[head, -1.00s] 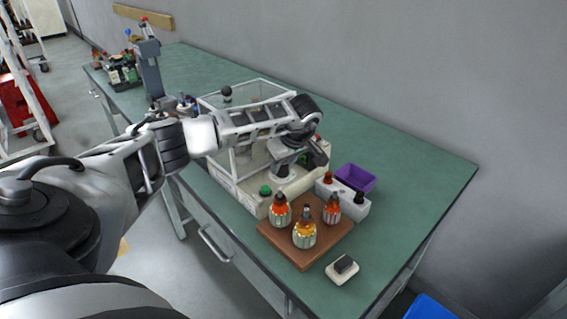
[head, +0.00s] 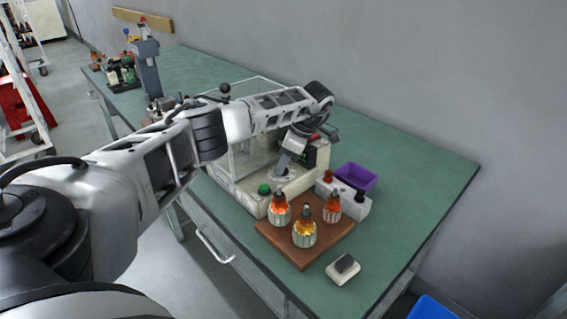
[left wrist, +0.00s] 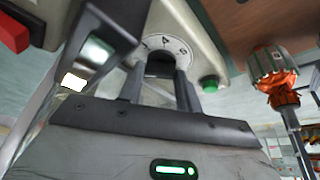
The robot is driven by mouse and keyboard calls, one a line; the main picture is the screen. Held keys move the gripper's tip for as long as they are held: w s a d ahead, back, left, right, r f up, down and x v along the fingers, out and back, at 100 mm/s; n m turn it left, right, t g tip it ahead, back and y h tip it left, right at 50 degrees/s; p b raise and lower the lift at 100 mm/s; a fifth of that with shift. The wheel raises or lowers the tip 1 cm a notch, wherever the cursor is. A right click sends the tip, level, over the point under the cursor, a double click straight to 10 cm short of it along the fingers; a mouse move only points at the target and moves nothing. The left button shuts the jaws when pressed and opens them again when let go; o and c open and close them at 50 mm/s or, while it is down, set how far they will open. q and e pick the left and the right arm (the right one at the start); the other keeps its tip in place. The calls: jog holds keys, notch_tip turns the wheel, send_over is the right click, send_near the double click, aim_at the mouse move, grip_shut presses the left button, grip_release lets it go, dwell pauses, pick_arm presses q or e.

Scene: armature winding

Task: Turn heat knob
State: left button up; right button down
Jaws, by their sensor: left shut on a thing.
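The white machine (head: 240,184) stands on the green bench, with a clear-walled case on top. In the left wrist view its panel carries a pale round dial (left wrist: 165,44) with printed numbers. The dark heat knob (left wrist: 160,66) sits at the dial's middle, partly hidden between my fingers. My left gripper (left wrist: 161,76) is shut on the knob. In the head view my left gripper (head: 283,171) points down onto the front panel and hides the knob there. A green button (head: 264,189) is left of it, and it also shows in the left wrist view (left wrist: 209,84). My right gripper is not seen.
A grey block (head: 346,203) and a purple bin (head: 357,177) are to the right. A dark block on a white pad (head: 343,271) lies near the front edge. The bench's right side is clear.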

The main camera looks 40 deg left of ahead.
pick_arm(q)
jog(key=shift+w+n, duration=0.1)
jog(key=shift+n, duration=0.5)
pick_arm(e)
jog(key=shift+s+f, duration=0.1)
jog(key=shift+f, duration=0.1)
pick_arm(q)
jog(key=shift+r, duration=0.1)
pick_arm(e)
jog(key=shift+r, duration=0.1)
pick_arm(q)
jog(key=o, duration=1)
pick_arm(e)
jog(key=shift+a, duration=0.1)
pick_arm(q)
jog(key=b+v, duration=0.1)
jog(key=v, duration=1.5)
jog(key=shift+w+a, duration=0.2)
jog(key=shift+a, duration=0.05)
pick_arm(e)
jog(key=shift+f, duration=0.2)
